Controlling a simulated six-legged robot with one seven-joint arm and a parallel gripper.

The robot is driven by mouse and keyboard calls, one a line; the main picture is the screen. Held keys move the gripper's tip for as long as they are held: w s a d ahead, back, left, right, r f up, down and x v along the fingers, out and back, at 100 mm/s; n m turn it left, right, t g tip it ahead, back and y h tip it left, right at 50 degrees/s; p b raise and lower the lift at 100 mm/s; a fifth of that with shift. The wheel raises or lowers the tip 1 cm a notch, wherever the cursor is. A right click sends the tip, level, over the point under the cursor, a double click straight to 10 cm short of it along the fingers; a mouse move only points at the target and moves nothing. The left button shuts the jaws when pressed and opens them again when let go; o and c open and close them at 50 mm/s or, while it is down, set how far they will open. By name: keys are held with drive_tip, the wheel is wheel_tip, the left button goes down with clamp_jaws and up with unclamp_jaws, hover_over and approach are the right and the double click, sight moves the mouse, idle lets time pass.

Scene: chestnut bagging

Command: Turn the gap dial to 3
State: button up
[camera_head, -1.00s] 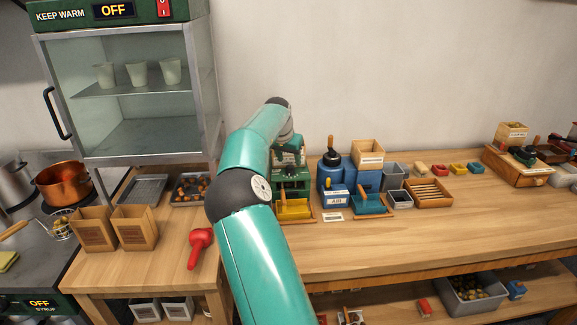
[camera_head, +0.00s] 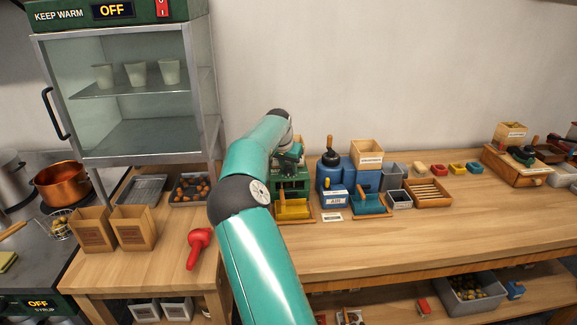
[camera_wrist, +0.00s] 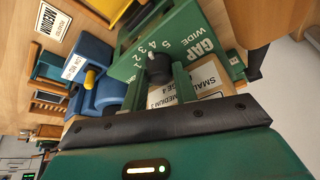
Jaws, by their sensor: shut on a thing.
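The green machine (camera_head: 291,186) stands on the bench just beyond my arm. In the wrist view its green panel (camera_wrist: 190,33) reads GAP and WIDE, with numbers around a dark gap dial (camera_wrist: 158,68). My gripper (camera_wrist: 159,78) has its two green fingers on either side of the dial knob and is shut on it. A small pale mark on the knob points towards the numbers around 3 and 4; I cannot tell exactly which. In the head view my gripper (camera_head: 290,155) is at the machine's top, and the dial is hidden there.
A yellow tray (camera_head: 294,208) sits at the machine's front. A blue machine (camera_head: 350,178) stands close on its right. A red scoop-like tool (camera_head: 198,246) lies to the left of my arm. The bench front to the right is clear.

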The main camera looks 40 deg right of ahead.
drive_tip(key=shift+s+n+t+y, duration=0.15)
drive_tip(key=shift+n+t+y, duration=0.2)
drive_tip(key=shift+n, duration=1.15)
drive_tip(key=o, duration=1)
drive_tip(key=shift+c, duration=0.2)
drive_tip(key=shift+r, duration=0.1)
drive_tip(key=v, duration=1.3)
drive_tip(key=shift+s+a+r, duration=0.15)
drive_tip(key=shift+r, duration=0.1)
